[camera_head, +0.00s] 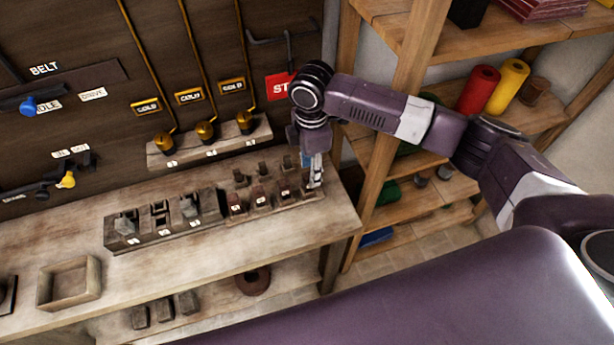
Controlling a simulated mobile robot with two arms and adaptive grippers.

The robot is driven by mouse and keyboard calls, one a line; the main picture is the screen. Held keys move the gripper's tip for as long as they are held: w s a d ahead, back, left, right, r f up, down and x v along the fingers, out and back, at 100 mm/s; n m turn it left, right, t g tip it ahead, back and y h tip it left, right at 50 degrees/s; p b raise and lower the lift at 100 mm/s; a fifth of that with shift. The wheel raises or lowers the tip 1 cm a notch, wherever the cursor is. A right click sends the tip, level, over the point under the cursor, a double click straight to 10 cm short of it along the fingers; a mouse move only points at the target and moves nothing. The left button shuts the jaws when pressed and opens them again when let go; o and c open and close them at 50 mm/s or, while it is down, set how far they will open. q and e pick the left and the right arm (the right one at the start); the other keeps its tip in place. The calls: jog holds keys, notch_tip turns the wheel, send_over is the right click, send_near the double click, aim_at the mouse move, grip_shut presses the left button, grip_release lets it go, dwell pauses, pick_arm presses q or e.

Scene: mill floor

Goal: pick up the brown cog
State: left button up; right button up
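A dark reddish-brown round piece with a hole in its middle (253,281) lies on the low shelf under the bench. It may be the brown cog, but no teeth can be made out. My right gripper (316,178) points down at the right end of the bench, beside the rack of small blocks and well above and to the right of that round piece. Its fingers are small and close together here, so I cannot tell whether they are open or shut. I see nothing clearly held in it. My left gripper is not in view.
The bench (190,255) carries a block rack (237,212), a dark tray (112,243) and an empty square frame (42,290). Dark blocks (163,309) sit on the low shelf. Wooden shelving (400,105) stands close behind my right arm. The bench's front middle is clear.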

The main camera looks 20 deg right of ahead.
aim_at(308, 185)
jog(key=shift+s+a+f+p, duration=0.1)
jog(key=shift+s+f+p, duration=0.1)
jog(key=shift+f+p, duration=0.25)
jog(key=shift+s+f+p, duration=0.15)
jog(key=shift+f+p, duration=0.2)
jog(key=shift+f, duration=0.15)
notch_tip(308, 185, down, 3)
jog(key=shift+w+r, duration=0.15)
jog(key=shift+r, duration=0.05)
jog(key=shift+w+f+p, duration=0.1)
jog(key=shift+f+p, duration=0.2)
jog(key=shift+c, duration=0.5)
jog(key=c, duration=0.7)
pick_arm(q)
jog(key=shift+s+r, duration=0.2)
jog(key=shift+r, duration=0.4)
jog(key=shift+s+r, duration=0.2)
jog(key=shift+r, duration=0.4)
pick_arm(e)
grip_shut()
